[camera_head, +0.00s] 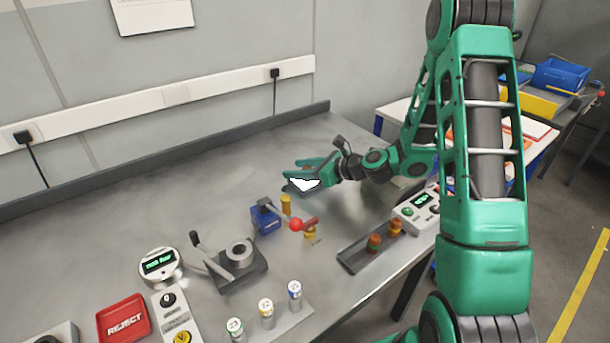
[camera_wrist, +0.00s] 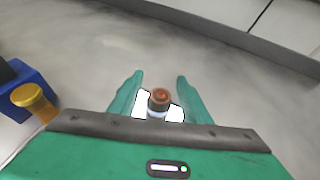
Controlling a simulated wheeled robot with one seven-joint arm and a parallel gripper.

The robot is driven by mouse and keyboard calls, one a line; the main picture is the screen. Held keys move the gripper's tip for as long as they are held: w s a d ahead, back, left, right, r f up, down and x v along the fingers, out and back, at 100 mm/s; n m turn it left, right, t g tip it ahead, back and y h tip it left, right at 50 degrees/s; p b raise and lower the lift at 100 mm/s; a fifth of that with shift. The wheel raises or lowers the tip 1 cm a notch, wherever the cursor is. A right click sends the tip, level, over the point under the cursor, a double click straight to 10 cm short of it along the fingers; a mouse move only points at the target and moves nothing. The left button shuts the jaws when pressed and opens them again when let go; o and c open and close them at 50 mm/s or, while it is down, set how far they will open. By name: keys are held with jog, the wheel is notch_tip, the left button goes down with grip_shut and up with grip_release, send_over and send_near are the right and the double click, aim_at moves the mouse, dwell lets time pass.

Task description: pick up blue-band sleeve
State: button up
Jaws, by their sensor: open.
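A copper-brown sleeve (camera_wrist: 159,98) with a pale bluish band low on its side stands between the fingers of my gripper (camera_wrist: 160,79) in the wrist view. The gripper is open, with a finger on each side and a visible gap to each. In the head view my gripper (camera_head: 301,174) is low over the back part of the bench, and I cannot make out the sleeve there. A white patch (camera_head: 304,184) shows at the fingers.
A blue block (camera_head: 264,219) with a brass piece (camera_head: 286,204) beside it and a red-knobbed lever (camera_head: 296,224) are left of and nearer than my gripper. A control box (camera_head: 414,214) stands at the right edge. Three white cylinders with coloured marks stand in front. The bench behind is clear.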

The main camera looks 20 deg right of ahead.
jog(key=shift+w+a+f, duration=0.15)
jog(key=shift+w+a, duration=0.05)
jog(key=shift+w, duration=0.1)
jog(key=shift+c, duration=0.4)
jog(key=c, duration=1)
grip_shut()
jog(key=shift+r, duration=0.2)
